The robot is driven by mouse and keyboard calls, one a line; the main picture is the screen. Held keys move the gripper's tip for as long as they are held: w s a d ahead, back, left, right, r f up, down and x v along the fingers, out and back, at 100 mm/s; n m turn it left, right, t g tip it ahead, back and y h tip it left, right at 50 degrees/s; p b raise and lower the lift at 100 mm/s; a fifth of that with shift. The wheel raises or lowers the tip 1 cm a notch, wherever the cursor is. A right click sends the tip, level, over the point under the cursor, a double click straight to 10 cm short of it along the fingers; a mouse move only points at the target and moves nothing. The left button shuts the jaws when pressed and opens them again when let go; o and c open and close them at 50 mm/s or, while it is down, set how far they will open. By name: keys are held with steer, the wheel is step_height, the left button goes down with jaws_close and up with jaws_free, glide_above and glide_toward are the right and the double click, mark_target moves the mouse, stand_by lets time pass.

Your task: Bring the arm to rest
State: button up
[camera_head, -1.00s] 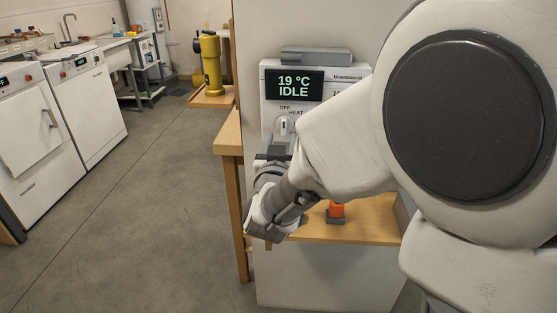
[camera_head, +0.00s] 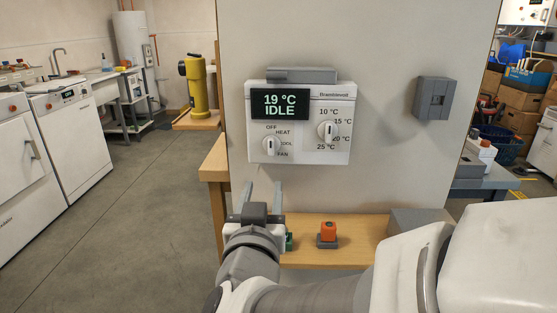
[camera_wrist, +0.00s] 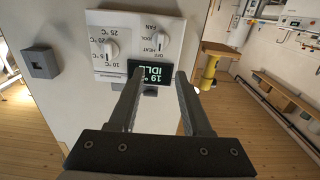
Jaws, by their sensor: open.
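My gripper (camera_head: 263,194) is in front of the wall panel, below the thermostat, with its two fingers apart and nothing between them. In the wrist view my gripper (camera_wrist: 154,100) shows two parallel open fingers reaching toward the thermostat. The white thermostat (camera_head: 298,152) is mounted on the panel and its display reads 19 °C IDLE. It has a mode knob at left and a temperature knob at right. The thermostat (camera_wrist: 135,57) appears upside down in the wrist view, beyond the fingertips. Whether the fingers touch anything is not seen; they look clear of it.
A wooden shelf (camera_head: 345,229) below the thermostat holds an orange-topped item (camera_head: 328,233) and a partly hidden green one. A grey box (camera_head: 432,98) is on the panel at right. A yellow cylinder (camera_head: 196,86) stands behind at left. The floor (camera_head: 130,220) at left is clear.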

stand_by(0.4)
steer(key=s+d+f+g+p, duration=0.1)
steer(key=s+d+f+g, duration=0.2)
steer(key=s+d+g, duration=0.45)
steer(key=s+d+f+g, duration=0.3)
steer(key=s+d+g, duration=0.2)
steer(key=s+d, duration=0.4)
step_height(320, 180, up, 19)
steer(key=w+p, duration=0.1)
steer(key=p, duration=1.9)
steer(key=shift+w+d+r+y, duration=0.2)
steer(key=shift+d+y, duration=0.1)
steer(key=shift+d, duration=0.1)
stand_by(0.5)
